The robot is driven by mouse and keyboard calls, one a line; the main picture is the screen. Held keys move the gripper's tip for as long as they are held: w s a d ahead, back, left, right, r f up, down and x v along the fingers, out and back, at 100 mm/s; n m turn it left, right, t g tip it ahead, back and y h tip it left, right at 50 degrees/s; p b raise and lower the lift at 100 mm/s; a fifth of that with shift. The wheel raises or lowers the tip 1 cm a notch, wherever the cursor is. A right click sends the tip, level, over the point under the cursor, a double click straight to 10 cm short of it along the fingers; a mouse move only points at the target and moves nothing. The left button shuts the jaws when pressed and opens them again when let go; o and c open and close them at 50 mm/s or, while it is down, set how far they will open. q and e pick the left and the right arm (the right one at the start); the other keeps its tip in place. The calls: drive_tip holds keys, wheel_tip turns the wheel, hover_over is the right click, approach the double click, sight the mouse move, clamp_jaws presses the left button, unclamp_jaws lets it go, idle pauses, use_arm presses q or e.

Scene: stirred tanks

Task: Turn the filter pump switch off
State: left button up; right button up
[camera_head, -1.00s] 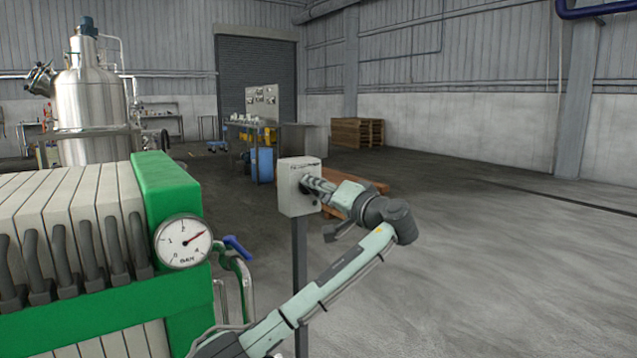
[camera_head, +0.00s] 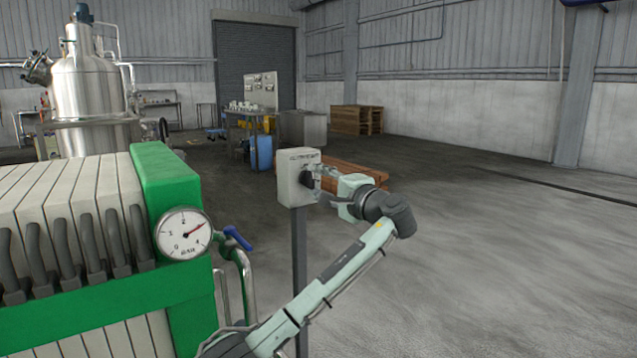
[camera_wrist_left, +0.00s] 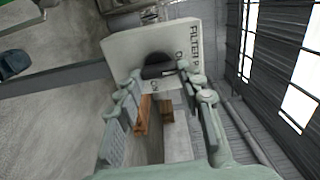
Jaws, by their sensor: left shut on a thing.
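The filter pump switch box (camera_head: 291,190) is a pale grey box on a dark post, right of the green filter press in the head view. Its black rotary switch (camera_head: 307,180) is on the right-hand face. In the wrist view the box (camera_wrist_left: 120,50) carries "FILTER P…" lettering, and the black switch (camera_wrist_left: 157,66) lies between the fingertips. My left gripper (camera_head: 318,182) is shut on the switch; its fingers (camera_wrist_left: 163,82) stand either side of it in the wrist view. They partly hide the position marks, and I cannot tell which mark the switch points to. My right gripper is out of view.
The green filter press (camera_head: 165,190) with a pressure gauge (camera_head: 184,234) and a blue-handled valve (camera_head: 238,238) fills the left. Wooden pallets (camera_head: 345,172) lie behind the box. The floor on the right is clear.

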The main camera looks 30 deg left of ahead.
use_arm(q)
drive_tip(key=shift+f+m, duration=0.1)
drive_tip(key=shift+m, duration=0.2)
drive_tip(key=o, duration=1.2)
drive_tip(key=shift+c, duration=0.2)
drive_tip(key=shift+d, duration=0.1)
drive_tip(key=v, duration=1.2)
